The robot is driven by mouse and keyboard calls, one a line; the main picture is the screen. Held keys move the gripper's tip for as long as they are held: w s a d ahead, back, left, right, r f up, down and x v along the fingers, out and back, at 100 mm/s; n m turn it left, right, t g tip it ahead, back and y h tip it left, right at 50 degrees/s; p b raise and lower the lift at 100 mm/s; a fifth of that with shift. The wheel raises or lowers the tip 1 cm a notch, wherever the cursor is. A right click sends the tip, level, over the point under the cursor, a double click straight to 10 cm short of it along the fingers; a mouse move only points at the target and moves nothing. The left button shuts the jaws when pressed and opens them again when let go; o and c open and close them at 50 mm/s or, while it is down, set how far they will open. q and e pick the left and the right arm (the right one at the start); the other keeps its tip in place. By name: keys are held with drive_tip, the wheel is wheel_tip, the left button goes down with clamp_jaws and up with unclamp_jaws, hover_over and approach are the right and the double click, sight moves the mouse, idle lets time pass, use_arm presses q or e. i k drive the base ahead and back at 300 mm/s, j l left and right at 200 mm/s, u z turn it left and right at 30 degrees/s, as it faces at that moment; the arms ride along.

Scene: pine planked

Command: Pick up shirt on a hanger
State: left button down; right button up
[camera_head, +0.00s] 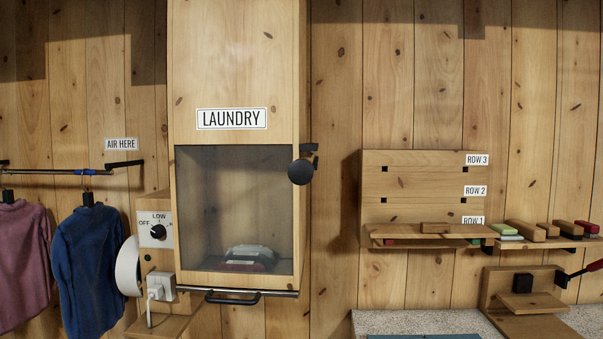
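A blue shirt (87,262) hangs on a dark hanger from a thin rail (60,171) at the left. A pink shirt (22,262) hangs beside it, further left, and its left side is cut off by the picture edge. Black blocks show at the tops of both hangers. The two shirts hang apart with a narrow gap between them. Neither of my grippers is in view.
A wooden cabinet (235,62) labelled LAUNDRY, with a glass front and folded cloth inside, stands right of the shirts. A dial box (155,217) and a white round object (128,266) sit between them. A pegboard shelf (420,180) with wooden blocks and a speckled counter (420,322) are at right.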

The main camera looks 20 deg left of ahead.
sight(85, 249)
drive_tip(key=u, duration=1.75)
